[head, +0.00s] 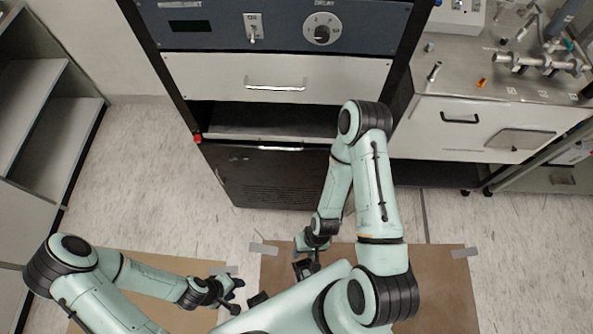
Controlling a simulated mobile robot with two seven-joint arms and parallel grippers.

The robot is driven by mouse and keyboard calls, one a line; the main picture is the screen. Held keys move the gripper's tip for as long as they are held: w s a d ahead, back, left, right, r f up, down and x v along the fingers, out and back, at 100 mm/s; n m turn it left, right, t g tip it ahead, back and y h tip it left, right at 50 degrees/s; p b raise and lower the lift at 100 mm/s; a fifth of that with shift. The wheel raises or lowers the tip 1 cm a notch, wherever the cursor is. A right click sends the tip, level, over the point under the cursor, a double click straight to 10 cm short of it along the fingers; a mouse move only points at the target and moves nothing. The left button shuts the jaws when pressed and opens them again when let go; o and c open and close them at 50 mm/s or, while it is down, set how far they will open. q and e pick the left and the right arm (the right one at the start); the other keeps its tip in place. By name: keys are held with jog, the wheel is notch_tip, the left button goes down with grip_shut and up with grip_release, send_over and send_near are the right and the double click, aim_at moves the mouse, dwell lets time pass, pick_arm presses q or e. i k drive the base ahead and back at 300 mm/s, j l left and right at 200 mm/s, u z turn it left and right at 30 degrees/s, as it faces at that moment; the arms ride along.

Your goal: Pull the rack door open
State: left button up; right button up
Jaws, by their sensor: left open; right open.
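The rack (273,80) stands ahead of me, with a dark vented door (265,180) low on its front. The door looks closed or nearly so; I cannot tell exactly. A thin handle-like strip (280,148) runs along its top edge. My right arm hides the door's right part. My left gripper (236,294) is open and empty, low over the floor, well in front of the door and to its left. My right gripper (305,268) is open and empty, in front of the door and apart from it.
A white drawer (225,80) with a bar handle and a dark open bay (260,122) are above the door. A metal-topped bench (470,75) stands right, a shelf unit (45,110) left. Brown sheets (435,280) are taped to the floor. Floor left of the rack is clear.

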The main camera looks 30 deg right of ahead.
aim_at(290, 180)
jog(key=j+z, duration=0.15)
jog(key=z, duration=0.9)
jog(key=j+u, duration=0.2)
jog(key=u, duration=0.2)
jog(key=i+j+u, duration=0.15)
jog(key=u, duration=0.2)
jog(key=i+j+u, duration=0.15)
jog(key=u, duration=0.25)
